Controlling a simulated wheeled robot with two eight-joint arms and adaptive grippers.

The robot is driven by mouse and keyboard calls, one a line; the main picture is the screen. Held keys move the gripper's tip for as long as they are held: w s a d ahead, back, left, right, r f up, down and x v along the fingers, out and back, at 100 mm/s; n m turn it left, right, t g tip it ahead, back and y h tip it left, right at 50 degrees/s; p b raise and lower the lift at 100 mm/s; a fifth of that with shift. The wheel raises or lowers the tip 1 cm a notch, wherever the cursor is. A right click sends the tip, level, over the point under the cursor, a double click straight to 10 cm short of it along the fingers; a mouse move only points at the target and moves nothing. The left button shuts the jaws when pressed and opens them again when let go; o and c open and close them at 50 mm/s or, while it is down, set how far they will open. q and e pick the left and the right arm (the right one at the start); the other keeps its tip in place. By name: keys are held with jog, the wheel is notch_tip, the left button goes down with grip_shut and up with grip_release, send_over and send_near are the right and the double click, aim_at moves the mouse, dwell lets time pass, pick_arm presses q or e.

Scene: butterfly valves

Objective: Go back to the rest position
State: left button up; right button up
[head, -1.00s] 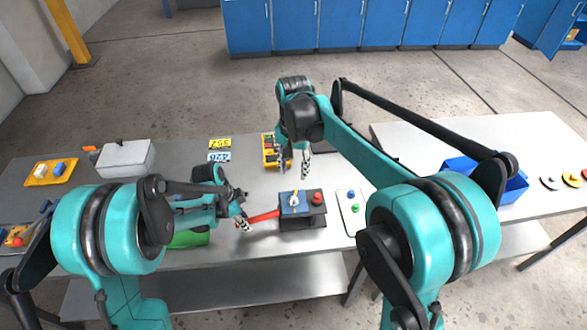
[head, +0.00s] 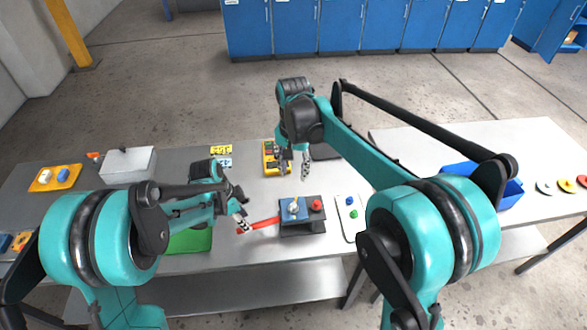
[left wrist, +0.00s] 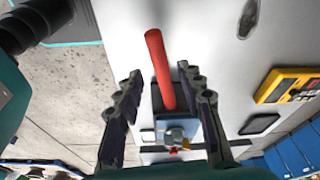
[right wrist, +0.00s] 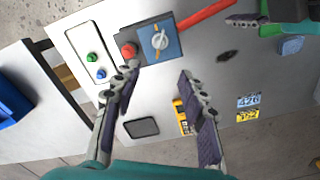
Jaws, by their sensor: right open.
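The valve unit is a dark box with a blue panel (head: 293,209), a pale knob, a red button (head: 317,205) and a red bar handle (head: 262,223) reaching out to the left. My left gripper (head: 240,213) is by the handle's free end. In the left wrist view its fingers are spread wide, with the red handle (left wrist: 158,65) seen between and beyond them; nothing is held. My right gripper (head: 294,170) hangs above the table behind the unit. It is open and empty in the right wrist view (right wrist: 158,75), where the blue panel (right wrist: 160,40) also shows.
A white panel with green and blue buttons (head: 346,230) lies right of the unit. A yellow device (head: 269,156) lies near my right gripper. A grey box (head: 130,163), yellow tray (head: 42,185) and green piece (head: 185,241) are left. A blue bin (head: 508,198) is right.

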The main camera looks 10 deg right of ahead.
pick_arm(q)
notch_tip(320, 180, up, 2)
jog(key=shift+r+p, duration=0.1)
jog(key=shift+p, duration=0.45)
